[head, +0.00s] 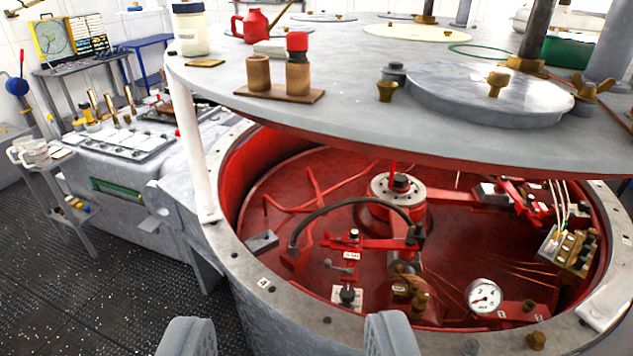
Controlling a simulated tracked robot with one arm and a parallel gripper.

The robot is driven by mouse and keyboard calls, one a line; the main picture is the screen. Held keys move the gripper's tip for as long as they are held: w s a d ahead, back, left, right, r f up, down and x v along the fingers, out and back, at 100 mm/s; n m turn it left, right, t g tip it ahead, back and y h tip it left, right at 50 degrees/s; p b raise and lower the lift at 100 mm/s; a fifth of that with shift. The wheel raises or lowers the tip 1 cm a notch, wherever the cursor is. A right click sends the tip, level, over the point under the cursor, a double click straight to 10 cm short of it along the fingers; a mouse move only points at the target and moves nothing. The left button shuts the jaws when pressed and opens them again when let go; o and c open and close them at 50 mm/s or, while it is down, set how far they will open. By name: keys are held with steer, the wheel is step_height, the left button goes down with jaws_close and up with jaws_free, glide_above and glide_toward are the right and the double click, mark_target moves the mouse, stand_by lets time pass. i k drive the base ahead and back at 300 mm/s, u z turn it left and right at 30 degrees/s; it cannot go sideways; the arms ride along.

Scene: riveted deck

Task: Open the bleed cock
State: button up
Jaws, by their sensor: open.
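I cannot tell for certain which fitting is the bleed cock. Inside the red round well (300,165) there are small brass fittings (408,292) near the front. To their left stands a black knob on a white plate (347,295), with a small grey lever (340,268) above it. A white dial gauge (483,296) sits to their right. My gripper (289,338) is at the bottom edge, its two grey fingers wide apart. Nothing shows between them except the well's grey rim and side. It appears apart from the fittings.
A grey round lid (440,130) overhangs the well, carrying a red can (255,25), a jar (190,30) and brass fittings. A white post (192,150) stands at the rim's left. Dark floor (110,290) is clear at left.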

mark_target(414, 287)
steer(key=z, duration=1)
steer(key=k, duration=0.55)
steer(key=u, duration=0.75)
steer(key=i, duration=1.15)
